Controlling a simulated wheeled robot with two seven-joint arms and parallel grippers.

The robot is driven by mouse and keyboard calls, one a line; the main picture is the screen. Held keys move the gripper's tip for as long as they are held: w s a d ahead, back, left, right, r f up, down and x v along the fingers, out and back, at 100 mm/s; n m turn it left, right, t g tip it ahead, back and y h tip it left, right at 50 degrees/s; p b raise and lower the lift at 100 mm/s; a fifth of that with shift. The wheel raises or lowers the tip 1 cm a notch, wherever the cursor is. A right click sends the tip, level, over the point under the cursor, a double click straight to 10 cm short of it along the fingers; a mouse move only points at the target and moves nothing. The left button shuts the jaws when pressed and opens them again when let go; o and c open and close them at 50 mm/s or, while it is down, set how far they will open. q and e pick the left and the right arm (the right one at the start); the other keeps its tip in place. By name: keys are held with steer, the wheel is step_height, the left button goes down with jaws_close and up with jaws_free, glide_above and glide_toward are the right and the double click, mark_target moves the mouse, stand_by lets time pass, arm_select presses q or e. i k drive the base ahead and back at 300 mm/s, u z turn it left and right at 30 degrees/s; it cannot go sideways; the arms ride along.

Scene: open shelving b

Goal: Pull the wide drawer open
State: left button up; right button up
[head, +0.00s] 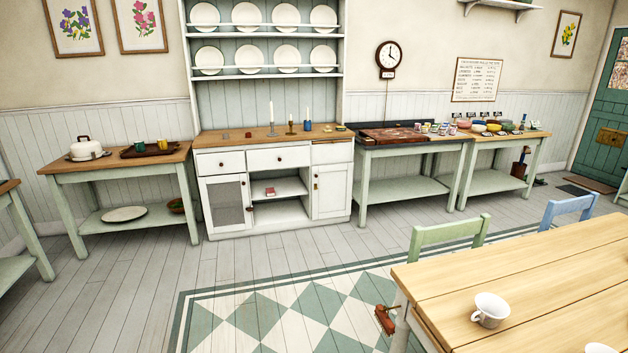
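A white dresser (204,138) with a wooden top stands against the back wall. A row of drawers runs under its top. The middle drawer (268,157) looks the widest; it has one small dark knob and appears shut. A left drawer (209,163) and a right drawer (325,154) flank it. Neither of my grippers shows in the head view, and the dresser is some way off across the floor.
A wooden table (450,277) with a white cup (490,310) fills the right foreground, with a green chair (447,232) behind it. A reddish-brown object (385,320) lies on the checked rug (270,318). The floorboards (130,290) before the dresser are clear.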

mark_target(287, 157)
steer(key=u, duration=0.4)
steer(key=i, duration=2.35)
steer(key=z, duration=0.35)
steer(key=i, duration=2.25)
steer(key=z, duration=0.65)
